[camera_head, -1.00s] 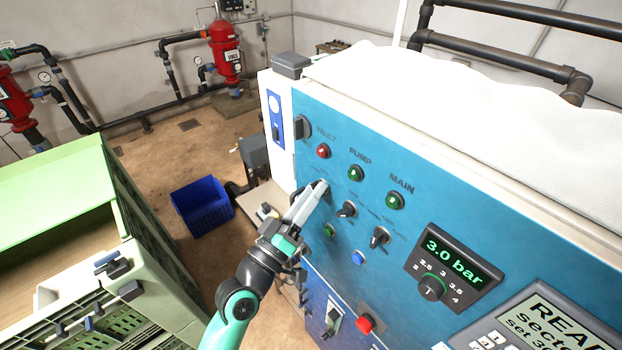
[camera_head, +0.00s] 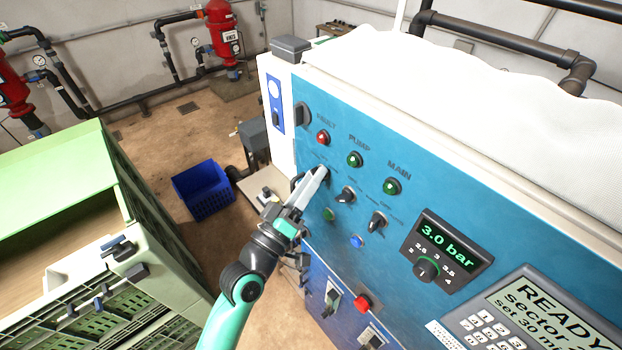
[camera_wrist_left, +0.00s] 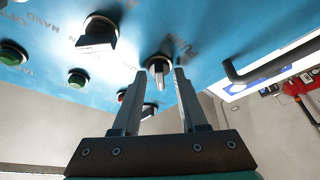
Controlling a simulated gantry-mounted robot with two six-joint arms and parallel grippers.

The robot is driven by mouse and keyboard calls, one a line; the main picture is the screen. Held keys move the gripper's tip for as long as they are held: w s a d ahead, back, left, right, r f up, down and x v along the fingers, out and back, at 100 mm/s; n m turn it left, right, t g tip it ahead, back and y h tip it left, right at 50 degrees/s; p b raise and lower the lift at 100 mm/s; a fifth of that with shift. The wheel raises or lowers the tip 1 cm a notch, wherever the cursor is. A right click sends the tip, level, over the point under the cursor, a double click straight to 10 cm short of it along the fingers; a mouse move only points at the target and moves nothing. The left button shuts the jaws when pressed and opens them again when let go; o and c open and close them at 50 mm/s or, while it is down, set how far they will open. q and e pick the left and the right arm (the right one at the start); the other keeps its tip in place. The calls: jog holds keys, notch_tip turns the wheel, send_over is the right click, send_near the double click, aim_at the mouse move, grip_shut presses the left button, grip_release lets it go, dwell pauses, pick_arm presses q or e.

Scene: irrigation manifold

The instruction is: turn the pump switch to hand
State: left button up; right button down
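The pump switch (camera_wrist_left: 160,72) is a dark rotary knob with a pale grey lever, on the blue panel (camera_head: 400,205); lettering reading PUMP is beside it in the left wrist view. My left gripper (camera_wrist_left: 159,76) is open, with one finger on each side of the lever and a visible gap to both. In the head view my left gripper (camera_head: 322,174) reaches the leftmost knob of the switch row and largely hides it. The lever points toward the gripper in the wrist view; its exact setting is unclear. My right gripper is not in view.
A bar-shaped handle (camera_wrist_left: 270,68) stands out near the panel edge. Green crates (camera_head: 150,215) stand left of my arm.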

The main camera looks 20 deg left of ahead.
pick_arm(q)
jog(key=shift+s, duration=0.1)
jog(key=b+v, duration=0.2)
jog(key=v, duration=0.9)
jog(key=shift+s+f+b, duration=0.15)
jog(key=shift+s+b, duration=0.05)
jog(key=shift+b, duration=0.1)
